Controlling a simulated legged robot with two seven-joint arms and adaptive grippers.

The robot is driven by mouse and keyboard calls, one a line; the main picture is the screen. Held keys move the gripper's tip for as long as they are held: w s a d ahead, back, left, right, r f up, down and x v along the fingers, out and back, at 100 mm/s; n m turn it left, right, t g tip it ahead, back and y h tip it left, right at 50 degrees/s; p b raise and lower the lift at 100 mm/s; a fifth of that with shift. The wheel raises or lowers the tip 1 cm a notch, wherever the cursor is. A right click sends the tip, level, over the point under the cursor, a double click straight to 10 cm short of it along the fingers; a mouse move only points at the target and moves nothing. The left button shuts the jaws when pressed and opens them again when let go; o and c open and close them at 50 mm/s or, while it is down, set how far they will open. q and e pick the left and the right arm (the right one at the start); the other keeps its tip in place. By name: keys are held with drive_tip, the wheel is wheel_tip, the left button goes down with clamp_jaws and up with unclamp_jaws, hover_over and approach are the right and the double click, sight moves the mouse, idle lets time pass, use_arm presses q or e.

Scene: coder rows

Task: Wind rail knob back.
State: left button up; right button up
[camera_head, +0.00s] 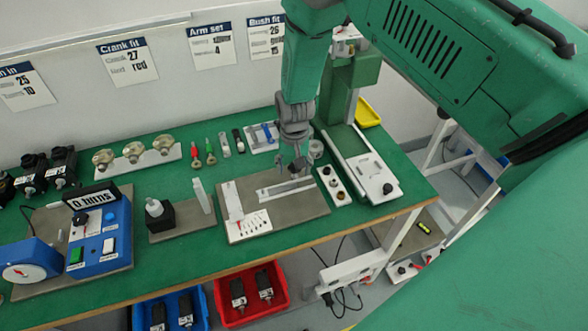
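A grey plate (307,207) on the green bench carries a pale metal rail (284,188). My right gripper (294,169) points down over the far side of this rail, and its fingers hide what is directly under them. Whether they touch or enclose a knob is too small to tell. A white slide plate (366,168) with a black knob (388,188) lies to the right of the gripper, apart from it. I cannot tell which part is the rail knob. My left gripper is not in view.
A green column stand (346,90) rises behind the slide plate. A small white strip with round parts (334,186) lies between the plates. A blue box with a display (100,234) stands left. A red bin (251,292) and a blue bin (171,310) sit below the front edge.

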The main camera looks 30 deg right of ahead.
drive_tip(key=shift+s+f, duration=0.15)
drive_tip(key=shift+s, duration=0.05)
drive_tip(key=shift+r, duration=0.2)
wheel_tip(320, 180, up, 12)
drive_tip(key=shift+f, duration=0.25)
idle(0.3)
